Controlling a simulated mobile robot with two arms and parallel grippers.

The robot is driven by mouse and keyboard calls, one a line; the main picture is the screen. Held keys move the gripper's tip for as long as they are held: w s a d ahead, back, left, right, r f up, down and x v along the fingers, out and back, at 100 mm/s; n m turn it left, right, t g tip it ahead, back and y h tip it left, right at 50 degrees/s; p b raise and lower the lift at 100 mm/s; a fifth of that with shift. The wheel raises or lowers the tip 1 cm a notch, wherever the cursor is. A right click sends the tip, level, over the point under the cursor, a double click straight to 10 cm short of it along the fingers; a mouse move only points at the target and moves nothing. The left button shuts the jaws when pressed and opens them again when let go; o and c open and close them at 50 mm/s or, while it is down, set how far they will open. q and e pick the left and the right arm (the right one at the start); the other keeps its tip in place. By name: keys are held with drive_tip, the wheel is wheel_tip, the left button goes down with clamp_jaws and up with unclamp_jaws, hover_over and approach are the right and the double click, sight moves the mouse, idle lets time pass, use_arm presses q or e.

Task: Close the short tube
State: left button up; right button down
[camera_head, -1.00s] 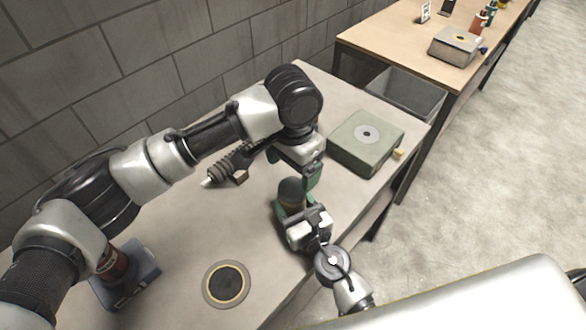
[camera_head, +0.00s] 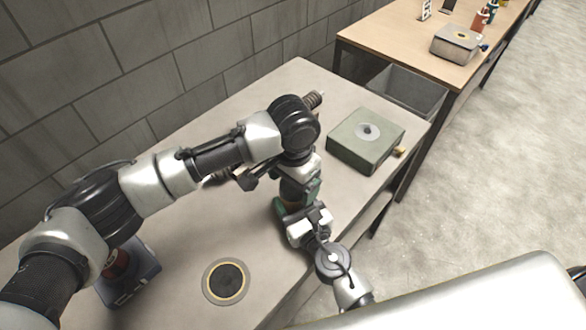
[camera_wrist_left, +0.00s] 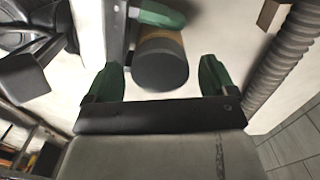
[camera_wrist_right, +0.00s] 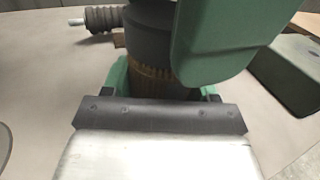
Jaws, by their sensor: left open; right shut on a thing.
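The short tube is brown and ribbed, with a dark round cap on its upper end. The tube body shows in the right wrist view (camera_wrist_right: 150,78), and the cap (camera_wrist_left: 161,66) shows in the left wrist view. My right gripper (camera_head: 292,207) is shut around the tube and holds it upright near the table's front edge. My left gripper (camera_head: 300,191) is open above the tube. In the left wrist view, its green fingers (camera_wrist_left: 162,82) stand on either side of the cap, apart from it. I cannot tell how firmly the cap sits.
A green box (camera_head: 365,142) with a pale disc stands right of the grippers. A ribbed rod (camera_head: 314,98) lies behind my left arm. A round pad (camera_head: 226,282) lies front left; a red tube (camera_head: 117,263) in a stand is partly hidden. A grey bin (camera_head: 408,92) stands beyond.

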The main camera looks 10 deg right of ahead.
use_arm(q)
drive_tip(key=shift+f, duration=0.35)
drive_tip(key=c, duration=1)
drive_tip(key=o, duration=1.1)
wheel_tip(320, 180, up, 12)
use_arm(e)
drive_tip(key=shift+c, duration=1.1)
unclamp_jaws()
